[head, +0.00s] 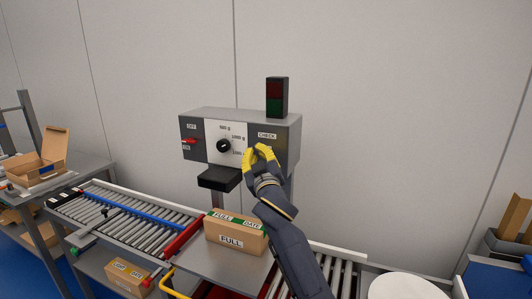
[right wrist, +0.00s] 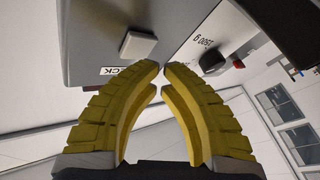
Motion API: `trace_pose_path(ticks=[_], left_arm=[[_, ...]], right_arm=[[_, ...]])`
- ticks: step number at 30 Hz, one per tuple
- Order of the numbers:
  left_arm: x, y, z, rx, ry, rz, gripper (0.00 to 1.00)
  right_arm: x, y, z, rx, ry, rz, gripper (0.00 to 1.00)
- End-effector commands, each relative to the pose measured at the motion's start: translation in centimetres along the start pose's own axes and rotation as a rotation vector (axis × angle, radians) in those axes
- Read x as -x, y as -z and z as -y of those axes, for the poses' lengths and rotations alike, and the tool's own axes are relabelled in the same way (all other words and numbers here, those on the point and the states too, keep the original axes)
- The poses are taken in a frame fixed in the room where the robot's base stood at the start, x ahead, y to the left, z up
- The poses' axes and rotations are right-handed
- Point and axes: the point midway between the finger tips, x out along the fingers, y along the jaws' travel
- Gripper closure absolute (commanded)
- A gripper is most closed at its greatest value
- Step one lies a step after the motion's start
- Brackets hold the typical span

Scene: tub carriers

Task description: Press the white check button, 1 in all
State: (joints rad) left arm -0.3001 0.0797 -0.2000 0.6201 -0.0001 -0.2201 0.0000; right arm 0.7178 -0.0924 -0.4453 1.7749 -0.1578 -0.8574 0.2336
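The white check button (right wrist: 138,44) stands out from the grey control box in the right wrist view, beside a partly covered CHECK label (right wrist: 112,71). In the head view the grey control box (head: 191,125) shows the CHECK label (head: 267,136), but the button is hidden behind my right gripper. My right gripper (head: 258,148) is in front of the box, just below that label. In the right wrist view its yellow fingertips (right wrist: 162,65) come together with nothing between them, close to the button; I cannot tell whether they touch the box. My left gripper is out of view.
The box also carries a black dial (head: 223,146), a red switch (head: 189,141) and an unlit-looking red and green lamp (head: 277,97) on top. A black ledge (head: 219,178) juts out below. A FULL carton (head: 236,233) sits on the conveyor line under the box.

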Motion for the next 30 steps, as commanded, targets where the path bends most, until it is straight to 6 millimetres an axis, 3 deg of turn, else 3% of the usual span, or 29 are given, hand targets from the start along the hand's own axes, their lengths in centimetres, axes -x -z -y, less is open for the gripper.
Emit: trace_pose_path(ticks=[30], left_arm=[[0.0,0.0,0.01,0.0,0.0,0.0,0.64]], right_arm=[[-0.82,-0.42,-0.45,0.0,0.0,0.0,1.0]])
